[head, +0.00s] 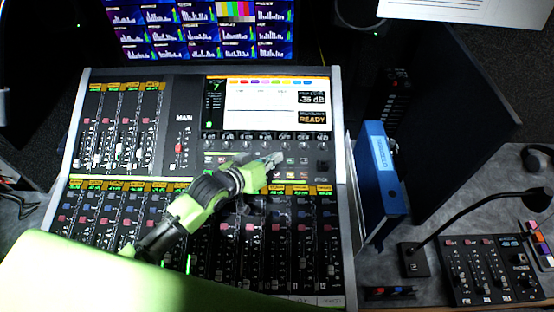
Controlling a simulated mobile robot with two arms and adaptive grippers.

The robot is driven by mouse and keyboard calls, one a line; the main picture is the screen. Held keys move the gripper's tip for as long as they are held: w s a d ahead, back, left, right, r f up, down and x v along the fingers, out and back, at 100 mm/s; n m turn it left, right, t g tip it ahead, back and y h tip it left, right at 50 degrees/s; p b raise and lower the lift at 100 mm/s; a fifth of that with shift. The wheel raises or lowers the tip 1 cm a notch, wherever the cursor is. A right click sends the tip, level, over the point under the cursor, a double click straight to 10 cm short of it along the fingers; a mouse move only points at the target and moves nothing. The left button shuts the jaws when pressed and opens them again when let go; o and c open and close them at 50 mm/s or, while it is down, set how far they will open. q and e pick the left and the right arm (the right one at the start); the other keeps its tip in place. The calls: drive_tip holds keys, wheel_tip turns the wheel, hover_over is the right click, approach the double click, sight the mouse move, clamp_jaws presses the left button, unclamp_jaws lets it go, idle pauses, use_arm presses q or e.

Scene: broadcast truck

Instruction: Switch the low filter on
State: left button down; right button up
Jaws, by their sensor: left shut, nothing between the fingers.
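The mixing console (337,95) fills the middle of the head view, with its screen (262,108) at the upper right of the panel. My left gripper (276,160) is shut and empty. Its tip is over the row of small lit buttons (291,160) below the screen; I cannot tell whether it touches one. The gripper and my green arm hide part of that button area and several channel strips. The low filter switch cannot be told apart by its label at this size. My right gripper is not in view.
A blue binder (381,180) stands upright just right of the console. A small control box (490,268) and a gooseneck microphone base (413,260) are at the lower right. A monitor wall (205,30) stands behind the console.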

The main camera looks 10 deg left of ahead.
use_arm(q)
drive_tip(key=shift+f, duration=0.15)
drive_tip(key=shift+w+f, duration=0.15)
drive_tip(key=shift+f, duration=0.05)
idle(0.3)
drive_tip(key=shift+w+f, duration=0.15)
drive_tip(key=shift+f, duration=0.25)
idle(0.9)
drive_tip(key=shift+s+r+p, duration=0.35)
drive_tip(key=shift+r+p, duration=0.4)
drive_tip(key=shift+p, duration=0.05)
drive_tip(key=shift+r, duration=0.1)
drive_tip(key=shift+r+p, duration=0.25)
drive_tip(key=shift+p, duration=0.15)
drive_tip(key=r+p, duration=0.1)
drive_tip(key=s+r+p, duration=0.1)
drive_tip(key=p, duration=0.1)
drive_tip(key=s+r+p, duration=0.1)
drive_tip(key=r+p, duration=0.1)
drive_tip(key=shift+d, duration=0.2)
